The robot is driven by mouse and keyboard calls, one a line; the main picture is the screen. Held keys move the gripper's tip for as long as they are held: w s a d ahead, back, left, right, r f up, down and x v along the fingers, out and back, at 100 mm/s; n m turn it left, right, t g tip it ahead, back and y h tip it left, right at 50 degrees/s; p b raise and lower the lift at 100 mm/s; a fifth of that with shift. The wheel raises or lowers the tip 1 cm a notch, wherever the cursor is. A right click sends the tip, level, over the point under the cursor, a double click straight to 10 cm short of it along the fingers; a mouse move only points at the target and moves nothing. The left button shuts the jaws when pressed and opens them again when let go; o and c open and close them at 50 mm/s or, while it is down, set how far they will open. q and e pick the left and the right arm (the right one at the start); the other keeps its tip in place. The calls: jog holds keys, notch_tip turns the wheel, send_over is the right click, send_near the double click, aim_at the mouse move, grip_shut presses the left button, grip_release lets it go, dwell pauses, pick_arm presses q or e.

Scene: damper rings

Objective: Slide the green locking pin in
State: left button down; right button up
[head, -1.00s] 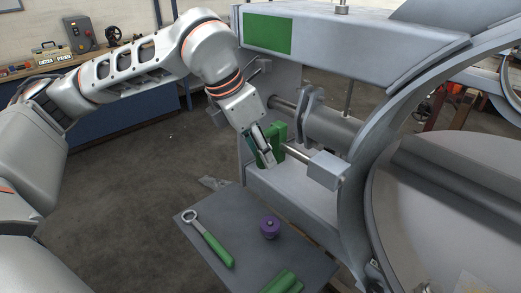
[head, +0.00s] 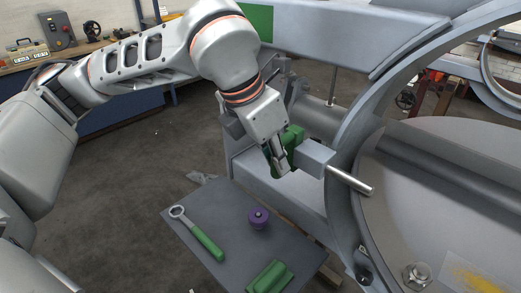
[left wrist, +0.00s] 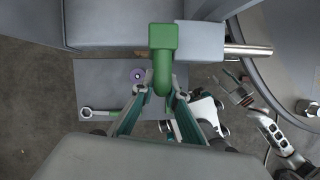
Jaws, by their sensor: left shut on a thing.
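The green locking pin has a green handle (head: 291,150), which also shows in the left wrist view (left wrist: 163,38). Its bare metal rod (head: 350,181) sticks out of the right side of a grey block (head: 314,157). The handle lies against or very near the block's left side. My left gripper (head: 277,165) is shut on the handle's grip, with a finger on each side in the left wrist view (left wrist: 162,88). My right gripper (left wrist: 236,92) appears small at the lower right of the left wrist view; its jaws are too small to read.
A grey tray table (head: 195,208) below carries a green-handled ring wrench (head: 203,238), a purple knob (head: 259,218) and a green piece (head: 269,277). The large round door (head: 440,190) and its rim stand close to the right of the rod.

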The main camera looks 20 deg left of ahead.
pick_arm(q)
jog(key=shift+d, duration=0.1)
jog(key=c, duration=2.4)
grip_release()
jog(key=shift+s, duration=0.1)
jog(key=o, duration=0.4)
jog(key=shift+d, duration=0.2)
jog(key=v, duration=1.2)
